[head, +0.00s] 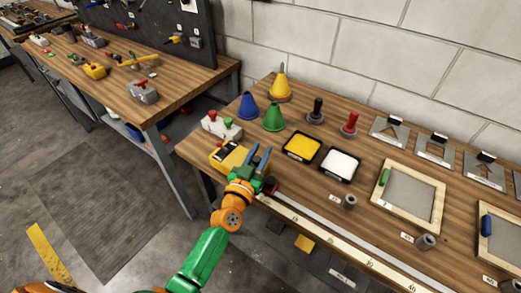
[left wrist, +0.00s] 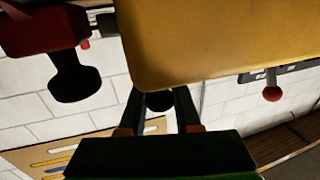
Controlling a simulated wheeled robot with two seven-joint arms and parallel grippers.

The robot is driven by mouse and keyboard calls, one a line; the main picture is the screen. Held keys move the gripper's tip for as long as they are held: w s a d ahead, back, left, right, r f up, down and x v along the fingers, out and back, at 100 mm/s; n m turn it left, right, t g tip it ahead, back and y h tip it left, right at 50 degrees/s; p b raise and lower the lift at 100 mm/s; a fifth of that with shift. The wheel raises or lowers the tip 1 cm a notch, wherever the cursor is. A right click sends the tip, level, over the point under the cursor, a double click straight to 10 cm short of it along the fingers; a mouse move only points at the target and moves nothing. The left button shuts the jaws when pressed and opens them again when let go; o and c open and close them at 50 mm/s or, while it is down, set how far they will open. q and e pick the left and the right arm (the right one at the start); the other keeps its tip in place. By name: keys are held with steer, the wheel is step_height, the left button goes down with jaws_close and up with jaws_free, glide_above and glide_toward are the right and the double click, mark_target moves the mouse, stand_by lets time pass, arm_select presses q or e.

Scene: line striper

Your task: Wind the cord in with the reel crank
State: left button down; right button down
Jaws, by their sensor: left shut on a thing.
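The yellow reel (head: 229,154) with a dark top sits at the left front corner of the near bench. Its yellow body (left wrist: 200,40) fills the upper middle of the left wrist view. My left gripper (head: 258,158) is at the reel's right side. In the left wrist view, its fingers (left wrist: 159,112) are shut on a small black crank knob (left wrist: 158,101) at the lower edge of the yellow body. The crank arm is hidden, and I cannot make out the cord. My right gripper is not in view.
A dark red piece (head: 270,186) lies beside the gripper at the end of a long ruler strip (head: 330,233). Blue (head: 248,107) and green (head: 273,118) cones stand nearby. Yellow (head: 302,146) and white pads lie rightward.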

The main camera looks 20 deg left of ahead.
mark_target(255, 164)
arm_select(q)
steer(key=c, duration=0.6)
jaws_free()
steer(key=shift+w, duration=0.1)
steer(key=s, duration=0.7)
steer(key=shift+s+a, duration=0.1)
steer(key=shift+a, duration=0.25)
